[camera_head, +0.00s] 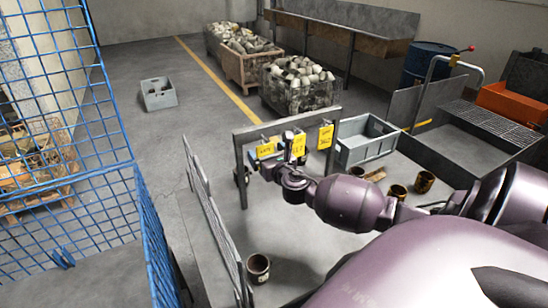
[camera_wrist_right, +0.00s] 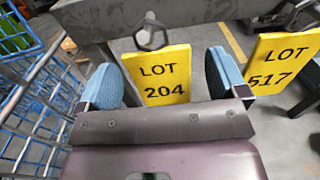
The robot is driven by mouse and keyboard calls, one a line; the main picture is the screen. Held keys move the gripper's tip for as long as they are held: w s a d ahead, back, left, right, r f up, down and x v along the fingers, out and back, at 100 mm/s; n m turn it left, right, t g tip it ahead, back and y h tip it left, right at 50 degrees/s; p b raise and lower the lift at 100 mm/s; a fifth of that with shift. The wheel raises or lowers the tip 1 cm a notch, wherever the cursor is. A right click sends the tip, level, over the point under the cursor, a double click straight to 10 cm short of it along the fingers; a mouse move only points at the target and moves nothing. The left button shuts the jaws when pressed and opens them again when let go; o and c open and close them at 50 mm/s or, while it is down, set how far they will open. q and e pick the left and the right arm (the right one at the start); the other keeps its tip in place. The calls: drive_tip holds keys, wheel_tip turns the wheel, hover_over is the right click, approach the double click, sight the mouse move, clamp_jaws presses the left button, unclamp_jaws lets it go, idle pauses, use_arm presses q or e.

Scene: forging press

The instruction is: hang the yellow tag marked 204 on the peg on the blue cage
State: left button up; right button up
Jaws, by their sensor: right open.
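The yellow tag marked LOT 204 (camera_wrist_right: 163,75) hangs from a hook on a grey rail in the right wrist view. In the head view it appears to be the leftmost yellow tag (camera_head: 265,150), partly behind my gripper. My right gripper (camera_head: 281,157) is open at the rail. In its wrist view its two blue-padded fingers (camera_wrist_right: 164,82) stand on either side of the tag, with gaps visible. The blue cage (camera_head: 115,150) is at the left. I cannot clearly make out its peg. My left gripper is not in view.
A yellow LOT 517 tag (camera_wrist_right: 283,70) hangs right of the 204 tag; another tag (camera_head: 326,136) is farther along the rail (camera_head: 243,137). A grey crate (camera_head: 345,155) stands behind. A slatted barrier (camera_head: 215,222) stands between rail and cage.

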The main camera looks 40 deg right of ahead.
sight(266, 149)
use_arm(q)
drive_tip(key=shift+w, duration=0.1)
use_arm(e)
drive_tip(key=shift+x, duration=1.5)
drive_tip(key=shift+c, duration=0.3)
drive_tip(key=c, duration=0.9)
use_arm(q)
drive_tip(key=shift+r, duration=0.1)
use_arm(e)
drive_tip(key=shift+r, duration=0.1)
drive_tip(key=shift+c, duration=0.2)
use_arm(q)
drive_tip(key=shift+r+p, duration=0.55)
drive_tip(key=shift+p, duration=0.05)
use_arm(e)
drive_tip(key=shift+r, duration=0.45)
